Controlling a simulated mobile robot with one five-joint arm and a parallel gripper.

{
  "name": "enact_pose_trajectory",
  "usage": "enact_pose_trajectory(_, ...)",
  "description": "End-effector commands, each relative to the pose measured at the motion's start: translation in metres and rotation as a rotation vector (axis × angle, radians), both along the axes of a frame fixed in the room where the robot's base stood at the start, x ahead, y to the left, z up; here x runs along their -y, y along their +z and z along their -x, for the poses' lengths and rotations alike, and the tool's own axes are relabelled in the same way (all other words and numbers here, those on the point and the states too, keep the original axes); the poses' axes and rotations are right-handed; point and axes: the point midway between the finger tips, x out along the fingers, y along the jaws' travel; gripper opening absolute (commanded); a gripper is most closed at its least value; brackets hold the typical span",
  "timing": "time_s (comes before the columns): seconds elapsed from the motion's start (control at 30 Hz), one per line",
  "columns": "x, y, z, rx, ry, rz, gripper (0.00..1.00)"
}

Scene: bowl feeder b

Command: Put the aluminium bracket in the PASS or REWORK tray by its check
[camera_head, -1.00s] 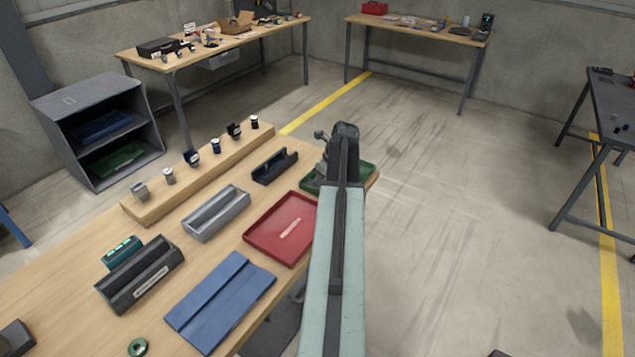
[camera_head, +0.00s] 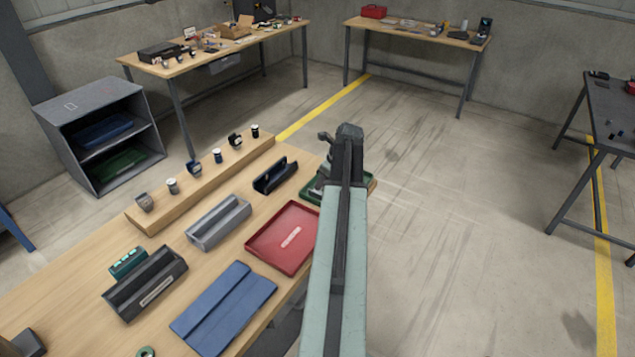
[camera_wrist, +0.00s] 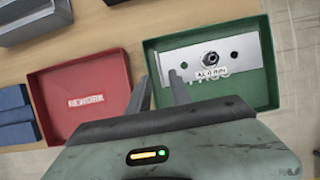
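The aluminium bracket (camera_wrist: 222,58) is a flat silver plate with a dark round fitting and a small label at its middle. It lies in the green PASS tray (camera_wrist: 265,92), covering part of the tray's lettering. The red REWORK tray (camera_wrist: 110,115) beside it is empty; it also shows in the head view (camera_head: 262,246). My gripper (camera_wrist: 160,88) is open, its two fingers apart at the left side of the green tray, the right finger near the bracket's left end. Nothing shows between the fingers. In the head view my arm hides much of the green tray (camera_head: 312,192).
A blue folded-looking mat (camera_head: 224,305), a grey channel holder (camera_head: 218,222) and a dark holder (camera_head: 145,283) stand on the wooden bench. Several small parts line a raised wooden strip (camera_head: 205,185). The floor right of my arm is clear.

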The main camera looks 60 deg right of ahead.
Motion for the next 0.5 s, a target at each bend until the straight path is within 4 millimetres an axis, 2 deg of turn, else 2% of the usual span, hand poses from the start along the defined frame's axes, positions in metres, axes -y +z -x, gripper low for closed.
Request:
enact_pose_trajectory(0.03, -0.001, 0.024, 0.005, 0.0, -0.001, 0.0, 0.25)
enact_pose_trajectory(0.2, -0.001, 0.059, 0.02, 0.001, -0.002, 0.0, 0.25)
enact_pose_trajectory(0.33, -0.001, 0.072, 0.027, 0.001, 0.0, 0.001, 0.25)
enact_pose_trajectory(0.5, -0.001, 0.072, 0.029, 0.0, 0.0, 0.0, 0.25)
